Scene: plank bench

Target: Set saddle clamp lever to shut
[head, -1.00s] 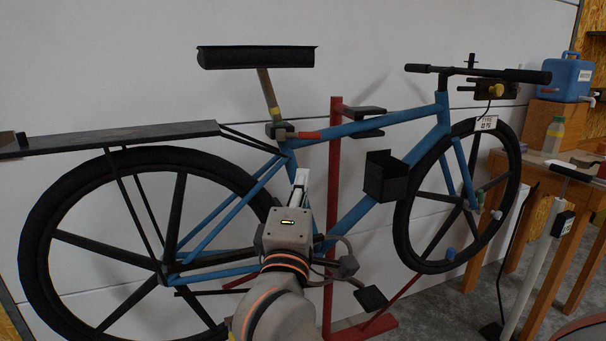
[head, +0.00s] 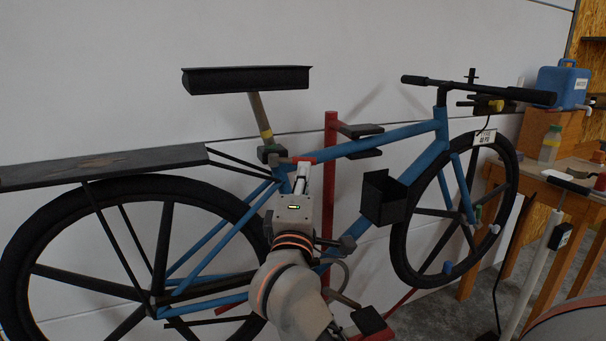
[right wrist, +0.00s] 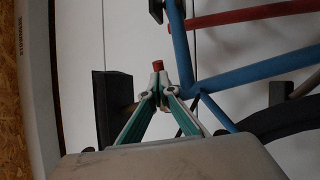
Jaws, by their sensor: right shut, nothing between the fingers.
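The saddle clamp (head: 270,153) is a dark collar at the foot of the seat post (head: 261,118). Its red lever (head: 297,159) sticks out from it to the right, close along the blue top tube. My right gripper (head: 303,168) is shut and empty, its tips just below the lever in the head view. In the right wrist view the closed fingertips (right wrist: 158,82) lie in front of the clamp area, and the red lever end (right wrist: 158,65) shows just past them. I cannot tell whether they touch. My left gripper is not in view.
The black saddle (head: 246,79) is above, and the rear rack (head: 110,165) is at left. A red stand post (head: 331,140) is behind the frame, and a black box (head: 382,198) is on the down tube. A wooden workbench (head: 545,185) stands at right.

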